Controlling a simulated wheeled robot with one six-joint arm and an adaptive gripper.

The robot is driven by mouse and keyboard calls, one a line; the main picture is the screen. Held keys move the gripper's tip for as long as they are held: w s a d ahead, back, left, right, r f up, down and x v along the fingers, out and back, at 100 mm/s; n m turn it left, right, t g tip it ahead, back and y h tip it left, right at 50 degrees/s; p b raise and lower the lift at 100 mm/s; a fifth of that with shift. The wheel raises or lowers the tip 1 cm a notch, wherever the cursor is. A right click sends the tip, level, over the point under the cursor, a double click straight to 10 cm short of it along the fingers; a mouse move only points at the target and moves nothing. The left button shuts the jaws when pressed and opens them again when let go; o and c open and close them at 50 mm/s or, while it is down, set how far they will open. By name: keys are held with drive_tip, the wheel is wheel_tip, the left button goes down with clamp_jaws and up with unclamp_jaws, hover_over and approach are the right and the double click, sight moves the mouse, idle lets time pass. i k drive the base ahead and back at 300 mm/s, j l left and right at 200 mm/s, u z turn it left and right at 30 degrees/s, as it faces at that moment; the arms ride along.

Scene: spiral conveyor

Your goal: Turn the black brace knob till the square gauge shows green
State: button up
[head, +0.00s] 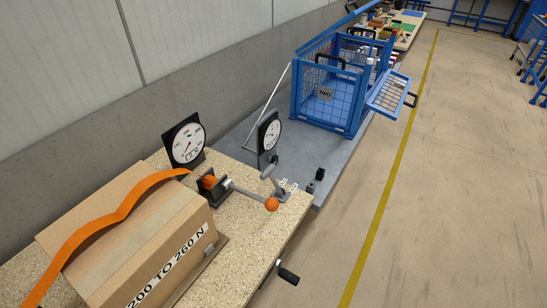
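My gripper is not in the head view. Two gauges stand there: a larger one (186,143) with a white round dial on a black square-cornered plate at the back of the speckled bench, and a smaller one (268,137) with a black surround just beyond. I cannot tell which is the square gauge. Their small markings are unreadable and no green shows on either. A black knob-like handle (289,275) sticks out from the bench's near right edge. Another small black knob (320,174) tops a short dark post beyond the bench. I cannot tell which is the brace knob.
A cardboard box (132,240) labelled "200 TO 260 N", with an orange strap (105,222), sits on the bench. A lever with an orange ball (272,204) juts right. A blue mesh cage (330,90) with an open door stands beyond. The floor (440,200) at right is clear.

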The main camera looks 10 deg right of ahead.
sight(275, 159)
drive_tip(key=l+u, duration=0.15)
drive_tip(key=l, duration=0.45)
drive_tip(key=l+u, duration=0.2)
drive_tip(key=l, duration=0.35)
drive_tip(key=k+l+u, duration=0.15)
drive_tip(key=l, duration=0.4)
drive_tip(key=i, duration=1.1)
